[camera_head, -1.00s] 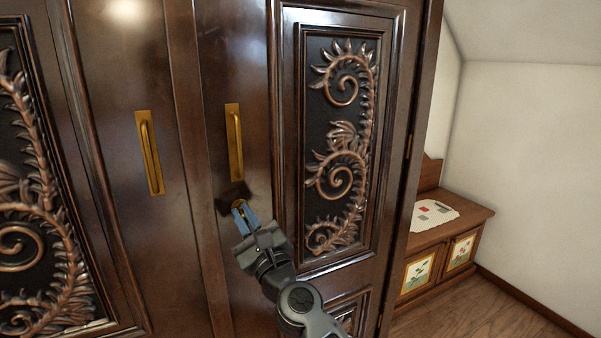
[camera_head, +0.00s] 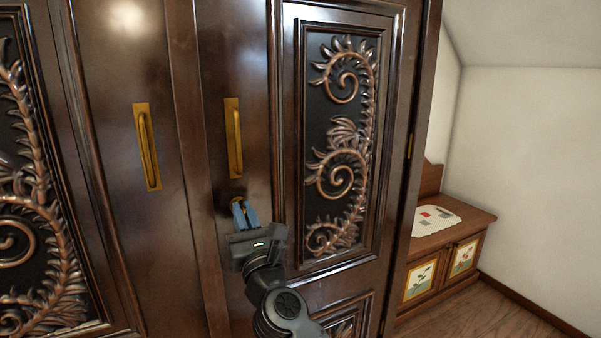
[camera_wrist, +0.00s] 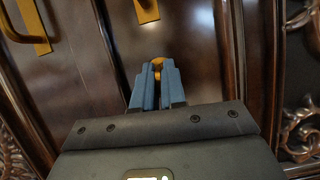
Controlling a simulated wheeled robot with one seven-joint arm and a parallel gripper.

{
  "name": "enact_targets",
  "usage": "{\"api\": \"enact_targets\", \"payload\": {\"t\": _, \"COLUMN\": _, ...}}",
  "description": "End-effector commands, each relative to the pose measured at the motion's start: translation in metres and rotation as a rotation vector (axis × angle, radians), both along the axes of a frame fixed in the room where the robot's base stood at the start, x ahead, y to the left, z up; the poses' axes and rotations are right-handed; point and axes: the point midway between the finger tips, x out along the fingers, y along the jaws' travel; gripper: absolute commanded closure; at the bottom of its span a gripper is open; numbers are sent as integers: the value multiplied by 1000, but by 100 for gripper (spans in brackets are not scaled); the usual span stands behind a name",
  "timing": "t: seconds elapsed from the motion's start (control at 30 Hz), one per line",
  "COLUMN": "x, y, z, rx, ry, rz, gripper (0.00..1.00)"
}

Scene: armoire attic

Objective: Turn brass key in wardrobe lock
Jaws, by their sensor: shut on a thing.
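The dark wooden wardrobe (camera_head: 290,190) fills most of the head view, with its two doors closed. My gripper (camera_head: 240,208) is at the right door, below that door's brass handle (camera_head: 233,138). Its blue fingers are shut on the brass key (camera_wrist: 157,65), whose rounded bow shows between the fingertips in the wrist view. A small piece of brass also shows at the fingertips in the head view. The lock's keyhole and the key's shaft are hidden, so I cannot tell how deep the key sits.
A second brass handle (camera_head: 147,147) is on the left door. Raised scroll carving (camera_head: 342,150) lies to the right of my gripper. A low wooden cabinet (camera_head: 440,250) with a white cloth (camera_head: 433,221) stands at the right, by the bare wall.

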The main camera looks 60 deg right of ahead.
Motion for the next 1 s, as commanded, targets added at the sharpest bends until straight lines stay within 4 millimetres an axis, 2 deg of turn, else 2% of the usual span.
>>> {"api": "enact_targets", "payload": {"t": 0.47, "x": 0, "y": 0, "z": -2, "rx": 60, "ry": -39, "rz": 5, "gripper": 100}}
{"api": "enact_targets", "payload": {"t": 0.8, "x": 0, "y": 0, "z": -2, "rx": 254, "ry": -173, "rz": 26, "gripper": 100}}
{"api": "enact_targets", "payload": {"t": 1.0, "x": 0, "y": -1, "z": -1, "rx": 274, "ry": -185, "rz": 27, "gripper": 100}}
